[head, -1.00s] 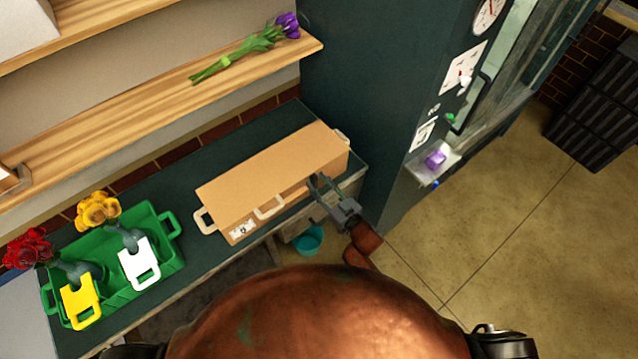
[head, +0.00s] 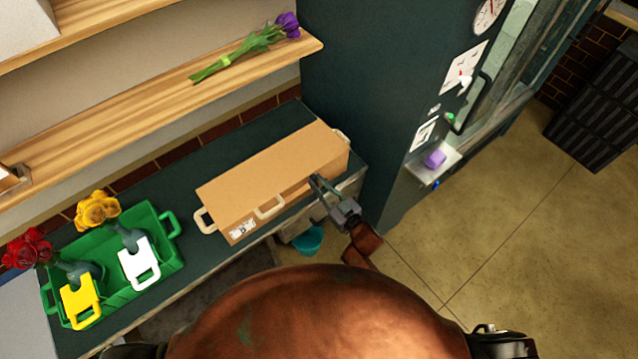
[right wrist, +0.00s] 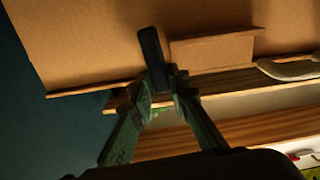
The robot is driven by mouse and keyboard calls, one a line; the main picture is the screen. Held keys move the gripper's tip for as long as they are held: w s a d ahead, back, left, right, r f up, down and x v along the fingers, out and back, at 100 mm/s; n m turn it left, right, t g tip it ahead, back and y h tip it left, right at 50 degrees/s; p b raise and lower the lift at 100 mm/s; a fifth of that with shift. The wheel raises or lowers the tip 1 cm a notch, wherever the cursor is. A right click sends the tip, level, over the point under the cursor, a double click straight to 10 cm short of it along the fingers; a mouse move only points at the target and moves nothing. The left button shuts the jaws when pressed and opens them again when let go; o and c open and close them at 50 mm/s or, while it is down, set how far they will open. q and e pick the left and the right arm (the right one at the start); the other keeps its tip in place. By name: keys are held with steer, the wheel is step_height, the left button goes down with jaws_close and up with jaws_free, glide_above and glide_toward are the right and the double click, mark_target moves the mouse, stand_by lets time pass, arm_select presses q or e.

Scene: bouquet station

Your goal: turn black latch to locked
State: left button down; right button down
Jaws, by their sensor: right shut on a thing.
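The black latch (right wrist: 151,55) shows in the right wrist view as a dark upright bar at the front of the tan box (head: 270,172). My right gripper (right wrist: 160,92) is shut on the latch, with a fingertip on either side of its lower part. In the head view my right gripper (head: 320,188) is at the box's front right, and it hides the latch there. The box lid is down. My left gripper is not in view.
A green crate (head: 172,262) with red and yellow flowers in vases stands left of the box on the dark counter (head: 190,215). Purple tulips (head: 245,48) lie on the wooden shelf above. A teal bucket (head: 308,241) is below the counter edge.

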steer(key=shift+s+a+f+n+b, duration=0.15)
steer(key=shift+n+b, duration=0.1)
steer(key=shift+n, duration=0.7)
steer(key=shift+a+n+b, duration=0.1)
steer(key=shift+n+b, duration=0.1)
steer(key=shift+n, duration=0.7)
steer(key=shift+s+a+f+n+b, duration=0.15)
steer(key=shift+n+b, duration=0.1)
steer(key=shift+n, duration=0.7)
steer(key=shift+r, duration=0.1)
steer(key=c, duration=1.8)
jaws_free()
steer(key=shift+c, duration=0.2)
